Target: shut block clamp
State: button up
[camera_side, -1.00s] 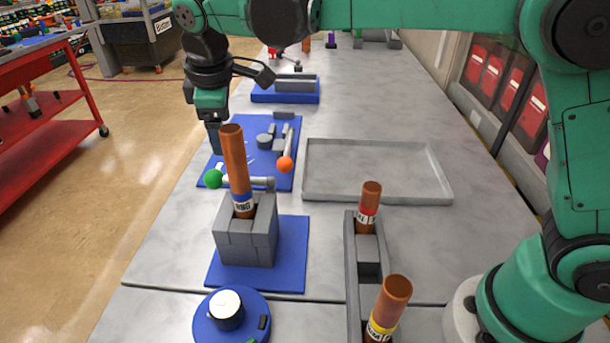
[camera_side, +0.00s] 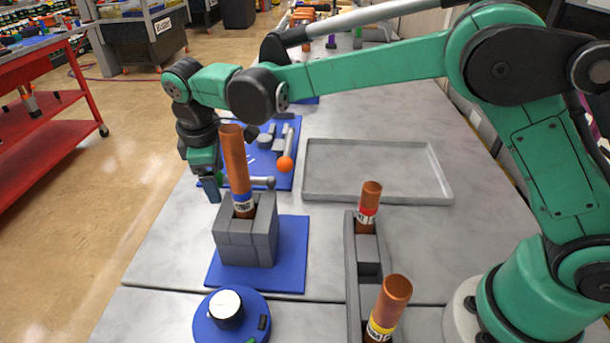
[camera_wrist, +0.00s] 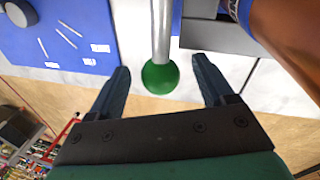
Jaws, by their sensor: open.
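The block clamp is a grey block (camera_side: 245,240) on a blue base plate (camera_side: 292,258). A copper tube (camera_side: 237,160) with a blue band stands upright in it. Its lever is a grey rod (camera_side: 262,182) with a green ball end. In the wrist view the green ball (camera_wrist: 160,77) sits between my two open fingers, with the rod (camera_wrist: 161,30) running up from it. My gripper (camera_wrist: 162,82) is open, with a gap on both sides of the ball. In the side view my gripper (camera_side: 213,194) is low at the clamp's left, and the ball is hidden behind it.
A second blue plate with an orange-ball lever (camera_side: 285,164) lies behind the clamp. An empty grey tray (camera_side: 377,198) is to the right. A grey rack (camera_side: 352,270) holds two copper tubes. A round blue dial base (camera_side: 258,304) is in front.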

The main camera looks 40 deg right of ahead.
grip_shut()
jog(key=w+d+m+g+h, duration=0.1)
jog(key=w+d+m+g, duration=0.1)
jog(key=d+m, duration=0.7)
jog(key=shift+d+m, duration=0.4)
jog(key=shift+m, duration=2.1)
jog(key=shift+s+d, duration=0.1)
grip_release()
